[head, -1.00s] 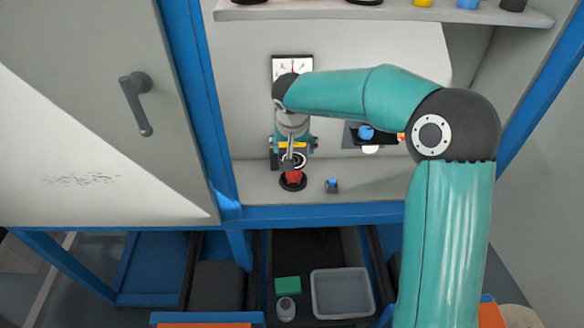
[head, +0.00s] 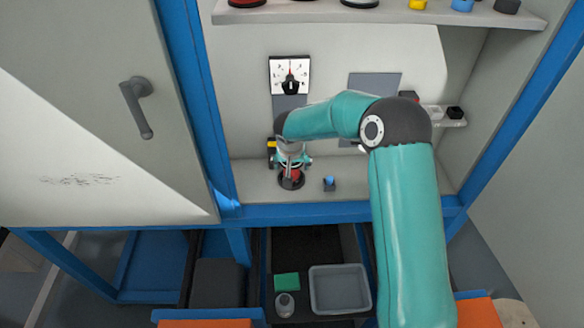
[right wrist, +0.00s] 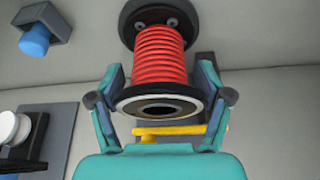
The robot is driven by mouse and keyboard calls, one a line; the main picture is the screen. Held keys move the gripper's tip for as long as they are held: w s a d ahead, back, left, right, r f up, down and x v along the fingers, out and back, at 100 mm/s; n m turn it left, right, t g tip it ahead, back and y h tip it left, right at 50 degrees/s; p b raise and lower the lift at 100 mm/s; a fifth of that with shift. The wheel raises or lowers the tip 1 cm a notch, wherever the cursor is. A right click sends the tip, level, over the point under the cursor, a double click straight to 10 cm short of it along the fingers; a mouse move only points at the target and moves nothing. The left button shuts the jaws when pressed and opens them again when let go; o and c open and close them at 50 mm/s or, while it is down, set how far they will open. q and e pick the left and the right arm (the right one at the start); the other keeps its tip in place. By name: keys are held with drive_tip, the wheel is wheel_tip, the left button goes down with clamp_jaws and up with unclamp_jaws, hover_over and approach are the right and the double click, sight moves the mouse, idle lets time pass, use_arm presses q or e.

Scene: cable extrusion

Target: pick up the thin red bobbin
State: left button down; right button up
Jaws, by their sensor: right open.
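The red bobbin (right wrist: 160,55) is wound with red cable and stands on a dark round base (right wrist: 124,22) on the bench. In the head view the bobbin (head: 291,174) is mostly hidden under my right gripper (head: 291,163). In the right wrist view my right gripper (right wrist: 160,98) is open. Its two fingers stand on either side of the bobbin's near, black-rimmed end, with a small gap seeming to show on each side. My left gripper is not in view.
A small block with a blue cap (head: 329,184) stands just right of the bobbin. A gauge (head: 290,75) is on the back wall. A shelf (head: 390,15) with small items runs above. A grey cabinet door (head: 90,110) is on the left. The bench to the right is clear.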

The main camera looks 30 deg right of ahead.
drive_tip(key=c, duration=0.9)
drive_tip(key=shift+r, duration=0.15)
